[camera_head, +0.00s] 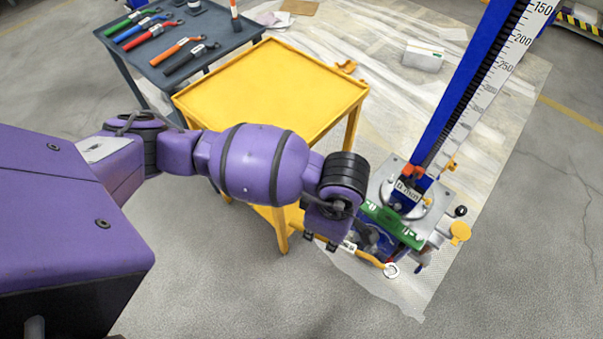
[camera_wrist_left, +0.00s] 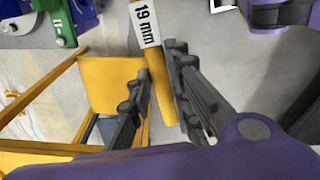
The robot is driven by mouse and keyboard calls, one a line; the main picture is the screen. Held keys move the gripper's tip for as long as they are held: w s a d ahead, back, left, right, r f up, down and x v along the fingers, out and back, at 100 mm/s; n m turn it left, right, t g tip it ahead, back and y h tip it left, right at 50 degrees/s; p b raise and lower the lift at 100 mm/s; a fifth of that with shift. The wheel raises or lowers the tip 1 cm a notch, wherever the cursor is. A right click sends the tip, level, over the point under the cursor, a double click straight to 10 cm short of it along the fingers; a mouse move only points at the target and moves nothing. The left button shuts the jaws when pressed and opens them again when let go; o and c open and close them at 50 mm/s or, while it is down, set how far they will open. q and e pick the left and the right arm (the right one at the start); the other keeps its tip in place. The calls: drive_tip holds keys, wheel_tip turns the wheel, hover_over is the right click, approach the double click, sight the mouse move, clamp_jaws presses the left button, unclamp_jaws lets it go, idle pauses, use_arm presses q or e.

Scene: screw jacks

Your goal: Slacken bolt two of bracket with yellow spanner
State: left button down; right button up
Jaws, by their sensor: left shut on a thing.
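The yellow spanner (camera_head: 370,257) is in my left gripper (camera_head: 320,241), low beside the screw jack. In the left wrist view the yellow spanner (camera_wrist_left: 156,75) runs between the two dark fingers of my left gripper (camera_wrist_left: 160,60), and its white label reads 19 mm. Its pale ring end shows in the head view below the green bracket (camera_head: 392,227); I cannot tell whether it sits around a bolt. My wrist partly hides the bracket's left side. My right gripper is out of view.
The jack's blue column (camera_head: 470,90) with a white scale rises at right. A yellow cart (camera_head: 270,85) stands left of it. A dark table (camera_head: 150,75) behind holds several coloured spanners. A white box (camera_head: 423,57) lies on the floor sheeting.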

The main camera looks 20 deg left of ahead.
use_arm(q)
drive_tip(key=s+d+f+n+b, duration=0.2)
drive_tip(key=d+f+n+b, duration=0.3)
drive_tip(key=f+n, duration=0.55)
drive_tip(key=w+d+f+b, duration=0.5)
drive_tip(key=w+d+b, duration=0.3)
drive_tip(key=d+b, duration=0.1)
drive_tip(key=w+a+m+b, duration=0.1)
drive_tip(key=w+a+m, duration=0.2)
drive_tip(key=w+m, duration=0.1)
drive_tip(key=shift+w+a+b, duration=0.35)
drive_tip(key=shift+w, duration=0.05)
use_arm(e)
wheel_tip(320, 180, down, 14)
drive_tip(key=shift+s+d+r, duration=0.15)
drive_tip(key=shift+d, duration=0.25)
use_arm(q)
drive_tip(key=shift+m, duration=0.25)
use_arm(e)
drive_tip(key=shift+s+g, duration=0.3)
use_arm(q)
drive_tip(key=shift+s+f, duration=0.1)
drive_tip(key=shift+f, duration=0.35)
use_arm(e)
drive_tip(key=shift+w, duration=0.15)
use_arm(q)
drive_tip(key=shift+f, duration=0.6)
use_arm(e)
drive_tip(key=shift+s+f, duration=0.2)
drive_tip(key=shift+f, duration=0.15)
